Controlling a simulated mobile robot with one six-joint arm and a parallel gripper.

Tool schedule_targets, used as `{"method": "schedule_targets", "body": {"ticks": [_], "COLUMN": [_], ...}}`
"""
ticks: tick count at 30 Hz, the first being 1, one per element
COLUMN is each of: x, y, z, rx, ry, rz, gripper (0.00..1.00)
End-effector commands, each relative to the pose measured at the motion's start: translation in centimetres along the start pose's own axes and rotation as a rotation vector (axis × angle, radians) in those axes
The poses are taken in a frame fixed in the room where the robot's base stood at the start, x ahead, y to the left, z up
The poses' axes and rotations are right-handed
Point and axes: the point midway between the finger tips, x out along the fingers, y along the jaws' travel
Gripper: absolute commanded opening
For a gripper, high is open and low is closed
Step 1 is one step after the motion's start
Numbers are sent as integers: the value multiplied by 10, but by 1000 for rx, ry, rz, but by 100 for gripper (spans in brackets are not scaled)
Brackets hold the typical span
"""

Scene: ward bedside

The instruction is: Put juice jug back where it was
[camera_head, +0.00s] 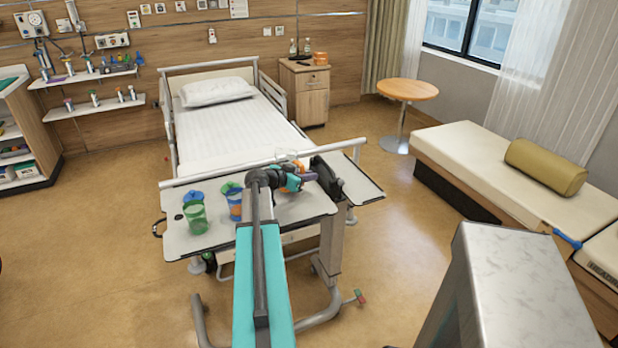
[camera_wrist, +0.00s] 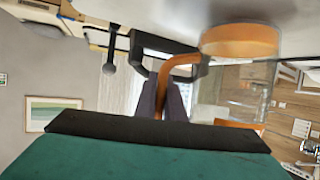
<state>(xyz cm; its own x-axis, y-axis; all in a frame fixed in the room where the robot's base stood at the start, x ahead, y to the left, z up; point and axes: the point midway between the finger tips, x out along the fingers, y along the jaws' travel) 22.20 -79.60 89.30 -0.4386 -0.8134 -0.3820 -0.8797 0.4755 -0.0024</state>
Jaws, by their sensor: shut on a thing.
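The juice jug shows in the wrist view with a clear body (camera_wrist: 252,92), an orange round end (camera_wrist: 240,41) and an orange handle. My gripper (camera_wrist: 165,108) has its dark fingers shut around the handle. In the head view my gripper (camera_head: 298,178) is over the far right part of the pale overbed table (camera_head: 312,208). A clear part of the jug (camera_head: 287,155) shows just behind the gripper; the rest is hidden. I cannot tell whether the jug touches the tabletop.
A bedside cabinet (camera_head: 305,95) and a round table (camera_head: 408,90) are farther back.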

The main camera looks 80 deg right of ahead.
Motion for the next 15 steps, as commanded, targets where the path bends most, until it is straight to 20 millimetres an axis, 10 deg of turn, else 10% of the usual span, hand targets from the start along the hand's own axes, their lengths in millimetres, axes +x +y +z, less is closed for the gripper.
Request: {"method": "schedule_targets", "body": {"ticks": [15], "x": [6], "y": [0], "z": [13], "rx": [0], "ry": [2], "rz": [-1], "gripper": [0]}}
